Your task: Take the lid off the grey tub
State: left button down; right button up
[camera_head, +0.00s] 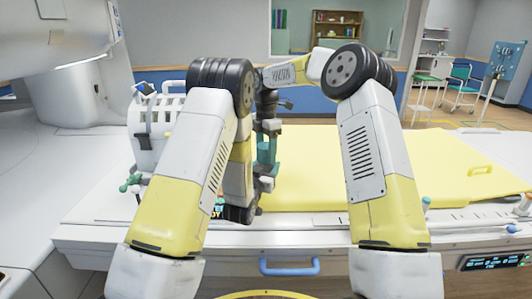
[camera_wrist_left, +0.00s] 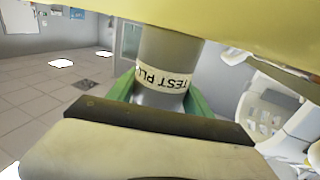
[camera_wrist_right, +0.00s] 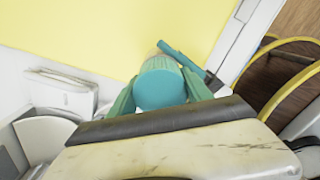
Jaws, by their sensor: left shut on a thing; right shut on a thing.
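The grey tub (camera_wrist_left: 170,55), with a pale label reading "TEST PL", sits between the green fingers of my left gripper (camera_wrist_left: 160,90), which is shut on it. A teal cylinder (camera_wrist_right: 160,84), which looks like the lid, sits between the green fingers of my right gripper (camera_wrist_right: 160,90), which is shut on it. My left forearm hides most of the left gripper there. I cannot tell whether lid and tub still touch.
A yellow-topped bed (camera_head: 320,165) spreads behind and right of the grippers, mostly clear. A white device (camera_head: 158,125) stands on the left beside the scanner (camera_head: 75,75). A blue handle (camera_head: 289,268) is on the bed's front. A teal bar (camera_wrist_right: 182,54) lies beyond the lid.

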aim_at(266, 145)
jog(key=shift+w+n, duration=0.1)
jog(key=shift+n, duration=1.1)
jog(key=shift+r, duration=0.15)
jog(key=shift+r, duration=1)
jog(key=shift+r, duration=2)
pick_arm(q)
jog(key=shift+c, duration=1.8)
grip_release()
